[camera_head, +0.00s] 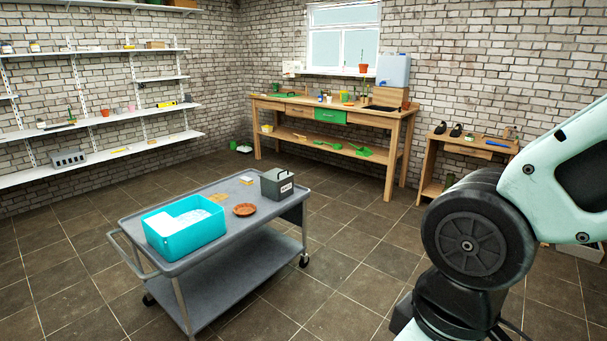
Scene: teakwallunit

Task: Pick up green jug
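I cannot pick out a green jug for certain. A small green item (276,89) stands at the left of the wooden workbench (400,125) by the far wall. A yellow-green vessel (344,96) stands near the middle of the same bench top. Another small green item (233,145) is on the floor left of the bench. All are too small to tell their shape. My arm fills the right side of the view, and my gripper is out of view.
A grey cart (178,263) stands in front, bearing a turquoise tub (185,238), a brown dish (244,210) and a dark grey-green box (277,184). A small wooden table (430,163) stands at the right. Wall shelves (100,153) line the left. Tiled floor is clear between cart and bench.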

